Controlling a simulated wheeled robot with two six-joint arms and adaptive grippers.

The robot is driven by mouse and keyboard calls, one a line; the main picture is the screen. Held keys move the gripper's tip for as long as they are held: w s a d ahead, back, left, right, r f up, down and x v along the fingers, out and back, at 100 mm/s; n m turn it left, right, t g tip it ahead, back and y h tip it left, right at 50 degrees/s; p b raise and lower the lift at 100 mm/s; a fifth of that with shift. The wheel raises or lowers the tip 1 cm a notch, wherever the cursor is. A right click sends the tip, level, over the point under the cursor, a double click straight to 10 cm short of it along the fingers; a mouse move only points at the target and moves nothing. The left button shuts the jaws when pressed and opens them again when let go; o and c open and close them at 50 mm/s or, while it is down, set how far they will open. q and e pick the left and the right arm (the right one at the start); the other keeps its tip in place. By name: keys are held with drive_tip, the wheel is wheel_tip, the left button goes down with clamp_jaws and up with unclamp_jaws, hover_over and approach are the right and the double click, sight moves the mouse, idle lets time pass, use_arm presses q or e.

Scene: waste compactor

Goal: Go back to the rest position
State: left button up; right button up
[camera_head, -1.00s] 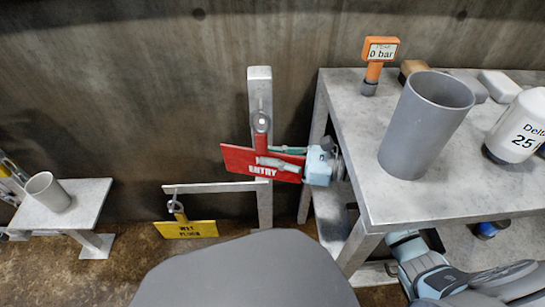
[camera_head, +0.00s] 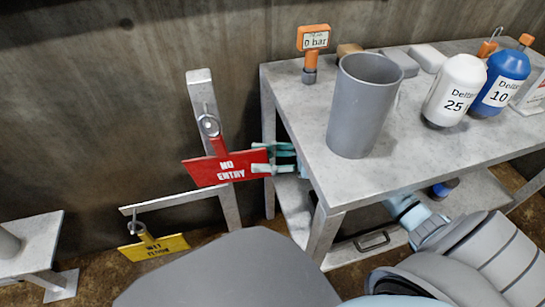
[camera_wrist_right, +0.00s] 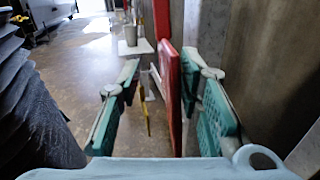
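The red NO ENTRY sign (camera_head: 228,168) hangs by its ring handle from the upright post (camera_head: 213,140). My right gripper (camera_head: 268,160) is just right of the sign, with its fingertips at the sign's right edge. In the right wrist view, the two green-padded fingers of my right gripper (camera_wrist_right: 160,68) are spread wide. The red sign (camera_wrist_right: 167,85) shows edge-on between them, with gaps on both sides. My left gripper is not in view.
A grey table (camera_head: 262,90) at the right holds a grey cup (camera_head: 362,105), a white bottle (camera_head: 455,90), a blue bottle (camera_head: 499,82) and an orange gauge (camera_head: 313,45). A yellow sign (camera_head: 153,247) hangs from a side bar. A small table (camera_head: 45,235) stands at left.

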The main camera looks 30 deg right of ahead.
drive_tip(key=w+d+m+t+h+p, duration=0.2)
drive_tip(key=d+m+t+h+p, duration=0.55)
drive_tip(key=m, duration=0.65)
drive_tip(key=s+d+f+m+g+h+p, duration=0.2)
drive_tip(key=s+d+f+m+h+p, duration=0.15)
drive_tip(key=f+m+p, duration=0.45)
drive_tip(key=s+d+f+m+g+h+p, duration=0.25)
drive_tip(key=s+m+h+p, duration=0.25)
drive_tip(key=m, duration=0.6)
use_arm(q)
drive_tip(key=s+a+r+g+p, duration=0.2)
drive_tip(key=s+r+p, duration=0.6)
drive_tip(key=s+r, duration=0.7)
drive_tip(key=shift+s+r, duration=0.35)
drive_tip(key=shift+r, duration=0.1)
use_arm(e)
drive_tip(key=s+a+f+m+g, duration=0.2)
drive_tip(key=s+m, duration=0.3)
drive_tip(key=s, duration=0.5)
drive_tip(key=s+a+f+m+g, duration=0.3)
drive_tip(key=s+f+m+g, duration=0.1)
drive_tip(key=s, duration=0.7)
drive_tip(key=s+a+f+m+g, duration=0.3)
drive_tip(key=s+f+m+g, duration=0.1)
drive_tip(key=s, duration=0.6)
drive_tip(key=shift+s+a+m+g+h, duration=0.2)
drive_tip(key=shift+a+m+g+h, duration=0.1)
drive_tip(key=shift+m, duration=0.5)
